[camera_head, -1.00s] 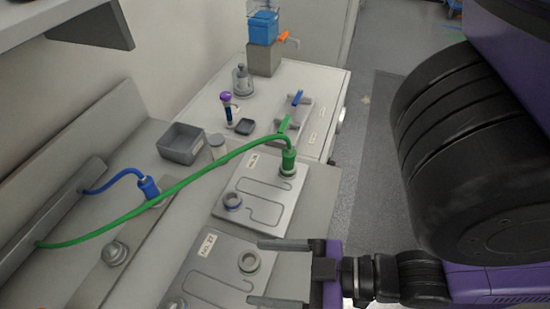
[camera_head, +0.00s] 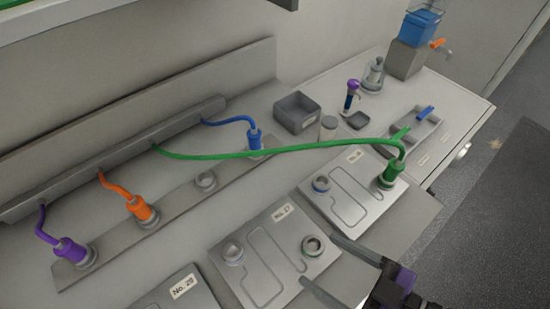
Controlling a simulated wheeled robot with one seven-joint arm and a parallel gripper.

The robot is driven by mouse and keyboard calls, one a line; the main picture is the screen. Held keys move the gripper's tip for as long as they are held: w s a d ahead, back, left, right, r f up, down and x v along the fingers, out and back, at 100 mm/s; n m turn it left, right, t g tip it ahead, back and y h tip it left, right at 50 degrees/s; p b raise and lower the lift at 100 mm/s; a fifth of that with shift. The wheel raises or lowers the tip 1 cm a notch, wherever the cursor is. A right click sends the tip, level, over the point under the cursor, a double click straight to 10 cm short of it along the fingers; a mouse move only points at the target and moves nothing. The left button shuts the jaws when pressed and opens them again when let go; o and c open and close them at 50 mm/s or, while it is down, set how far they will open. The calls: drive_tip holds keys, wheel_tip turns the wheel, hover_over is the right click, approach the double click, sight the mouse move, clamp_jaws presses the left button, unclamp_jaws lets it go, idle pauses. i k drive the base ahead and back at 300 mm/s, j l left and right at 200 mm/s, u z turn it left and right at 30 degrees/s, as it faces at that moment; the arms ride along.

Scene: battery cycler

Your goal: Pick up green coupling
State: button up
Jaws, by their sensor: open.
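The green coupling (camera_head: 390,173) stands upright on the right port of the far plate (camera_head: 342,211). A green hose (camera_head: 275,152) runs from its top, leftward across the bench to the grey rail. My gripper (camera_head: 318,262) is at the lower right, with its two fingers apart and pointing left. Nothing shows between the fingers. The gripper is apart from the green coupling, nearer the front of the picture.
Blue (camera_head: 254,137), orange (camera_head: 140,208) and purple (camera_head: 70,250) couplings stand on a strip (camera_head: 176,218) at left. The floor at right is clear.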

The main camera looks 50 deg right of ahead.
sight(394, 167)
drive_tip(key=k+l+u, duration=0.4)
drive_tip(key=l, duration=0.2)
drive_tip(key=k+l+u, duration=0.1)
drive_tip(key=l, duration=0.3)
drive_tip(key=k+l+u, duration=0.15)
drive_tip(key=l, duration=0.2)
drive_tip(key=k+l+u, duration=0.1)
drive_tip(key=l, duration=0.2)
